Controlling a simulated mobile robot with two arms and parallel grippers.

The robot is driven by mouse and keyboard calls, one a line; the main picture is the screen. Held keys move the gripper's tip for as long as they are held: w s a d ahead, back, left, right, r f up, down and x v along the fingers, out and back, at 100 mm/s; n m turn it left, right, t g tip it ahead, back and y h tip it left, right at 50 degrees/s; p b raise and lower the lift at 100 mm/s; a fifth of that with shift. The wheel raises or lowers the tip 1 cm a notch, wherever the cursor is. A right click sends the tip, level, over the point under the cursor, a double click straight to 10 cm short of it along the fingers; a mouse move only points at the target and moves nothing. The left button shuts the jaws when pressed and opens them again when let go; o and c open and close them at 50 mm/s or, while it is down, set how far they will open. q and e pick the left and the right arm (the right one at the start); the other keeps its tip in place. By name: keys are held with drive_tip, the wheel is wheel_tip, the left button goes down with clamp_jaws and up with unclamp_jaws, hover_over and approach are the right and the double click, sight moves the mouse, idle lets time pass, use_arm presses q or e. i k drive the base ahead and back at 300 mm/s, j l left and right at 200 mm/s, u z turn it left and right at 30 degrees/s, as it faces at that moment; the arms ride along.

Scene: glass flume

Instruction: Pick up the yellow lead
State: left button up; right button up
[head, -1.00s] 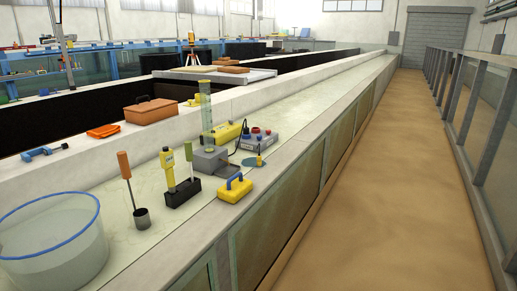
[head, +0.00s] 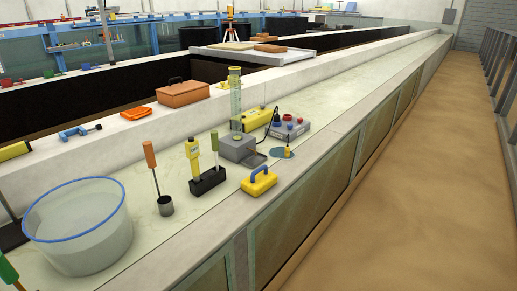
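Neither of my grippers shows in the head view. A small yellow upright piece (head: 287,148) stands on a flat blue-grey disc (head: 279,154) on the pale bench top, beside the meter box. A yellow block with a blue handle (head: 259,183) sits nearer, close to the bench's front edge. I cannot tell from the picture which of these yellow things is the yellow lead. A grey meter box (head: 290,129) with red and blue knobs stands just behind the disc, and a dark cable runs at its left side.
A black holder (head: 207,184) carries a yellow device (head: 193,158) and a green-handled tool. A clear cylinder (head: 235,98) rises behind. The tan aisle (head: 400,220) is clear.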

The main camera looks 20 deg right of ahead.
sight(287, 148)
drive_tip(key=i+l+u, duration=0.2)
drive_tip(key=l, duration=0.5)
drive_tip(key=i+l+u, duration=0.2)
drive_tip(key=l, duration=0.5)
drive_tip(key=l+u, duration=0.2)
drive_tip(key=l, duration=0.5)
